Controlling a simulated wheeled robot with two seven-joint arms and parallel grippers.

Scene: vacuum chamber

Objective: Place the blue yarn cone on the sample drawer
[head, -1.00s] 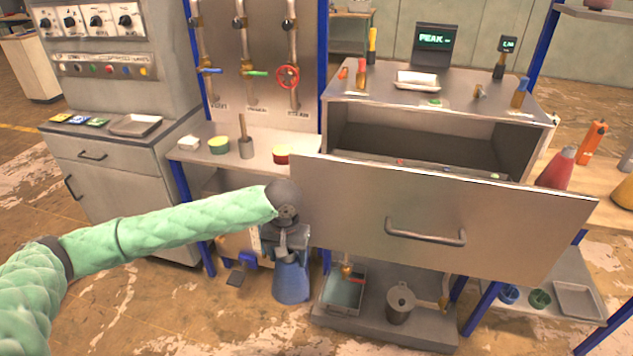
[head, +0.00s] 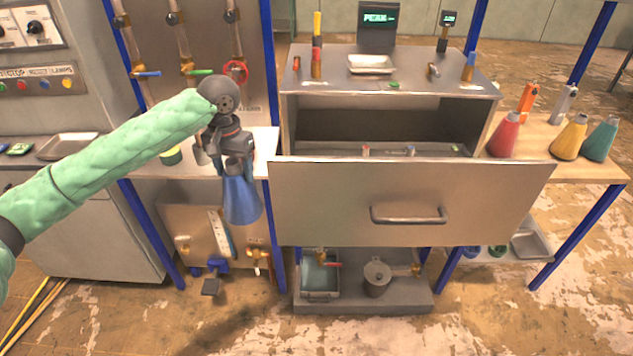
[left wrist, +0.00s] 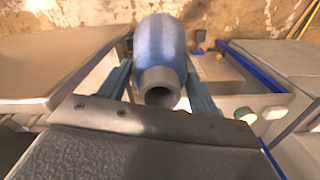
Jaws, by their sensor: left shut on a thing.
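The blue yarn cone (head: 241,198) hangs below my left gripper (head: 237,160) in the head view, narrow end up. The gripper is shut on its top. In the left wrist view the cone (left wrist: 163,50) sits between the two fingers (left wrist: 160,88), its grey open end towards the camera. The sample drawer (head: 340,200) is the wide pulled-out drawer with a bar handle, to the right of the cone. Its front hides most of its inside; a few small items show just above its front edge. The cone is left of the drawer, apart from it. My right gripper is not in view.
Red (head: 504,137), yellow (head: 570,138) and teal (head: 601,140) cones stand on the wooden table at right. The cabinet top (head: 400,75) over the drawer bears a tray and small tools. A valve panel (head: 190,50) stands behind my left arm.

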